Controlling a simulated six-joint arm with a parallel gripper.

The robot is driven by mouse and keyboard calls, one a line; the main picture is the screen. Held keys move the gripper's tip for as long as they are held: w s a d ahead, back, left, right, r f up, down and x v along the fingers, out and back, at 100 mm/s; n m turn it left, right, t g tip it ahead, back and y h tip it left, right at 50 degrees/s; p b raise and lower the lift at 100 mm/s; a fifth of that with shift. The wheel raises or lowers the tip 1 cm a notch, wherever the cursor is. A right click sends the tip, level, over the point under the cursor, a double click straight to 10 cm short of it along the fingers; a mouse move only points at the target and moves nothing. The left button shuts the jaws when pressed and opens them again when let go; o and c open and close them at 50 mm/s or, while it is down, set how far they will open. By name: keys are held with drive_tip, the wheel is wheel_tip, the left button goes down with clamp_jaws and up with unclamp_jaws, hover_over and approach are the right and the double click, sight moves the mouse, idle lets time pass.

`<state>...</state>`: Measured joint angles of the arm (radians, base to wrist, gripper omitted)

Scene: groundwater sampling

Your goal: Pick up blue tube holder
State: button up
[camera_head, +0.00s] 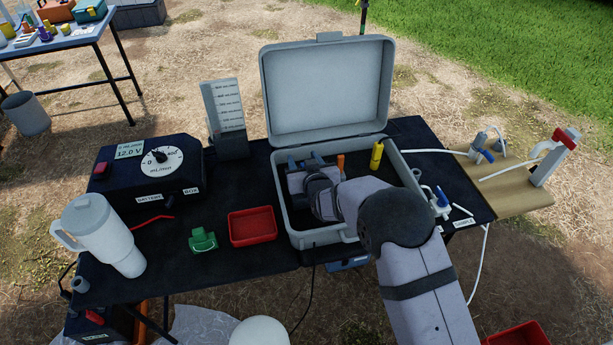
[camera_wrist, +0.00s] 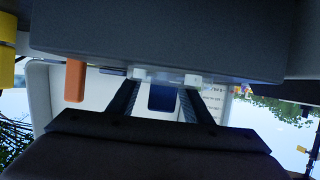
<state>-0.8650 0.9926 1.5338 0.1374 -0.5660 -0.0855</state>
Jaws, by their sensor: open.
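My gripper (camera_head: 305,164) is inside the open grey case, low at its left side, with my wrist and forearm covering part of the case. In the wrist view my gripper (camera_wrist: 166,78) is open, its two dark fingers apart. A dark blue piece, seemingly the blue tube holder (camera_wrist: 163,98), shows between the fingers; I cannot tell whether either finger touches it. In the head view it is mostly hidden by my gripper. An orange tube (camera_head: 340,162) stands right of my gripper; it also shows in the wrist view (camera_wrist: 75,80).
A yellow cylinder (camera_head: 376,156) stands farther right in the case (camera_head: 409,159). The case's raised lid (camera_head: 325,90) is behind. Left of the case are a red tray (camera_head: 252,226), a green holder (camera_head: 202,240), a white pitcher (camera_head: 103,234) and a dark control box (camera_head: 148,172).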

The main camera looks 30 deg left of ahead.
drive_tip(key=c, duration=1.1)
drive_tip(key=shift+c, duration=0.2)
drive_tip(key=shift+r, duration=0.1)
wheel_tip(320, 180, up, 10)
drive_tip(key=b, duration=0.1)
drive_tip(key=shift+b, duration=0.35)
